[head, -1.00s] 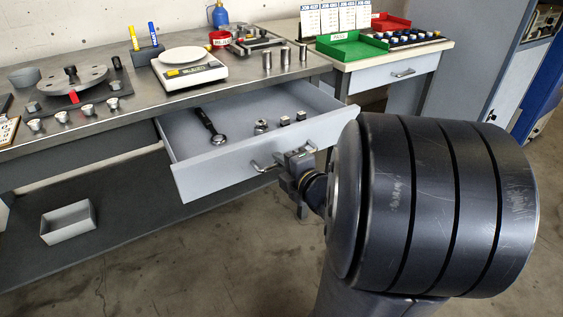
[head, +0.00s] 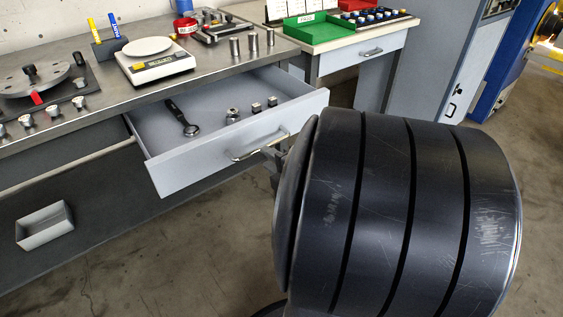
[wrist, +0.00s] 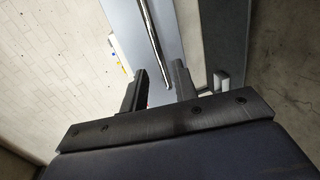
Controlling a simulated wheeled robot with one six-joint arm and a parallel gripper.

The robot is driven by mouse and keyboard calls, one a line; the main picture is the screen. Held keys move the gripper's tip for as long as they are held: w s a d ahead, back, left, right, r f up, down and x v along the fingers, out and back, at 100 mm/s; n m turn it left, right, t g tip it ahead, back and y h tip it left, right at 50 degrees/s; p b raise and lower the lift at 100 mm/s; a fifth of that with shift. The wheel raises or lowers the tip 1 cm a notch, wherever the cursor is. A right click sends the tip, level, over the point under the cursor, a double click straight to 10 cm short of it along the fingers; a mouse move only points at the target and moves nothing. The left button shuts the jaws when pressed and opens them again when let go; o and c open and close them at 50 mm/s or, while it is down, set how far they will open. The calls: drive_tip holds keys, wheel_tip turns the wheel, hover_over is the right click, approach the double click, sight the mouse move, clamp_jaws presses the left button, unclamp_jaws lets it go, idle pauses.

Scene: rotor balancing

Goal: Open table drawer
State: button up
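The table drawer (head: 200,158) is pulled out from under the steel worktable (head: 95,118). A wrench (head: 183,121) and several small metal parts lie inside it. Its bar handle (head: 258,146) is on the front panel; the wrist view shows the handle (wrist: 152,38) as a shiny rod running down toward the space between my fingers. My gripper (wrist: 160,72) is open, its two dark fingers apart with a gap beside the rod. In the head view my large arm joint hides most of the gripper, just right of and below the handle.
A scale (head: 155,62), rotor fixture (head: 40,80) and metal cylinders stand on the worktable. Floor in front is clear.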

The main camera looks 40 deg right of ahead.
sight(256, 149)
drive_tip(key=shift+p+v, duration=0.55)
drive_tip(key=shift+v, duration=1.65)
drive_tip(key=shift+b+x, duration=1.85)
drive_tip(key=shift+x, duration=3.6)
drive_tip(key=shift+s+a, duration=0.1)
drive_tip(key=shift+s, duration=0.05)
